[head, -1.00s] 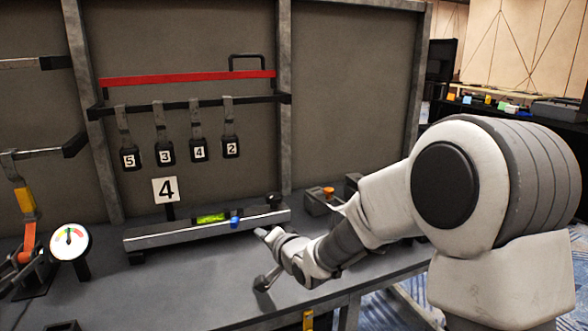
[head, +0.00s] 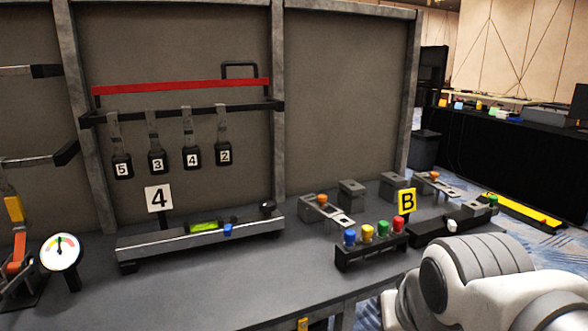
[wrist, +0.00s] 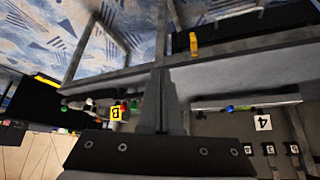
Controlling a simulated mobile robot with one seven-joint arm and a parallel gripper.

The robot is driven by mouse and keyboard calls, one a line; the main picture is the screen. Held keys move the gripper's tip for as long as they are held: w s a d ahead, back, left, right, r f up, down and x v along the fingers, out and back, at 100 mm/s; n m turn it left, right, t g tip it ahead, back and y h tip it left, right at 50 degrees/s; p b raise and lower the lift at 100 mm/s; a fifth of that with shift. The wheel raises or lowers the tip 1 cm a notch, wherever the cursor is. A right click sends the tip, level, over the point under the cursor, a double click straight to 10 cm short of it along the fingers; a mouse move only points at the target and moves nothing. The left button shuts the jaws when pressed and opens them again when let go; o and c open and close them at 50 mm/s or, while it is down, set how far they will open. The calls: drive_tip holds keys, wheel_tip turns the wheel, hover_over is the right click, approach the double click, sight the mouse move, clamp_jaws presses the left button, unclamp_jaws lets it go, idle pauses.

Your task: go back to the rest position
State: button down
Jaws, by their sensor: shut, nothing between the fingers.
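My gripper (wrist: 160,75) shows in the wrist view as dark fingers together in the middle, shut with nothing between them. It points at the workbench (wrist: 225,82) and floor from a distance and touches nothing. In the head view my arm (head: 490,280) is folded low at the right edge, and the gripper itself is out of that view.
The workbench (head: 215,285) holds a level beam with a blue slider (head: 228,230), a gauge (head: 61,252) and a block of coloured buttons (head: 370,245) by a yellow B sign (head: 407,201). Numbered tags (head: 192,158) hang on the panel. The bench front is clear.

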drive_tip(key=s+p, duration=0.1)
drive_tip(key=s, duration=0.4)
wheel_tip(320, 180, up, 24)
drive_tip(key=p, duration=2.3)
drive_tip(key=shift+w+d+f+n+g, duration=0.15)
drive_tip(key=shift+w+f+n+g, duration=0.15)
drive_tip(key=shift+n+g, duration=0.1)
drive_tip(key=c, duration=1.6)
unclamp_jaws()
